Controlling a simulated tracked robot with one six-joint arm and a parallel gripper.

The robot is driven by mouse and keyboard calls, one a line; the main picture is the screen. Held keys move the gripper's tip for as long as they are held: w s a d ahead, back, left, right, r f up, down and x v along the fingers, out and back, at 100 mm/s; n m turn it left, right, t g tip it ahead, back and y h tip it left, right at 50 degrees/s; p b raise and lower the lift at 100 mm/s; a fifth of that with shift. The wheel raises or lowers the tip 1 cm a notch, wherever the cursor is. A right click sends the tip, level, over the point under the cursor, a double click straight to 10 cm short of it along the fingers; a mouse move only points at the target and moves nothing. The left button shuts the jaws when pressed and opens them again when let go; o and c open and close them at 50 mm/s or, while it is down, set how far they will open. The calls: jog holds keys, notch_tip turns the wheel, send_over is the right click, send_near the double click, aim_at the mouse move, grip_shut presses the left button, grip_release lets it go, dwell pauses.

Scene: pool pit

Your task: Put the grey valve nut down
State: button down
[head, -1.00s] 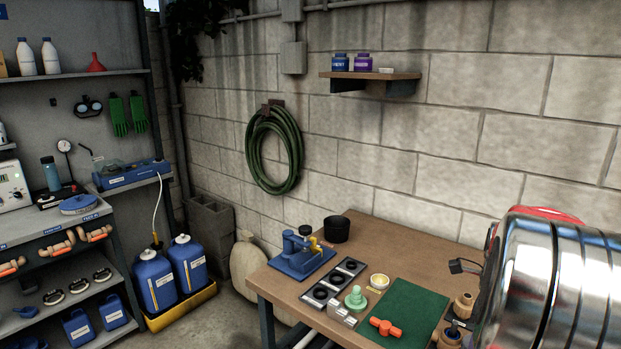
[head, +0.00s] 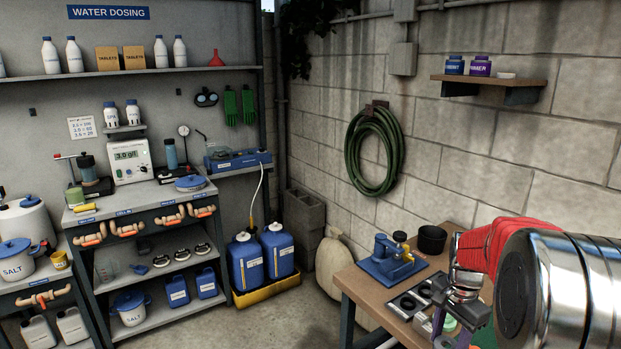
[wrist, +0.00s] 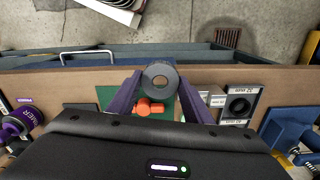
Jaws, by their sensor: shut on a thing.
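The grey valve nut (wrist: 160,76) is a thick round ring with a hole through its middle. In the wrist view it sits between the tips of my gripper (wrist: 159,84), which is shut on it. Behind it in that view is the workbench with a green mat (wrist: 107,95) and an orange-red handled part (wrist: 150,108) on the mat. In the head view my gripper (head: 462,292) is over the workbench (head: 352,284) at the lower right. I cannot make out the nut there. The height of the nut above the bench is unclear.
A dark tray with round recesses (head: 405,303) lies on the bench, beside a blue tool (head: 390,262) and a black cup (head: 432,239). Size-labelled blocks (wrist: 238,105) stand right of the mat in the wrist view. A purple bottle (wrist: 22,122) is at left.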

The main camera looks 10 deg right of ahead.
jog(key=w+a+f+n, duration=0.1)
jog(key=w+a+n, duration=0.3)
jog(key=a+n, duration=0.3)
jog(key=w+a+f+n, duration=0.2)
jog(key=w+a+n, duration=0.2)
jog(key=a, duration=1.2)
jog(key=n, duration=0.3)
jog(key=shift+f, duration=0.25)
jog(key=shift+s, duration=0.15)
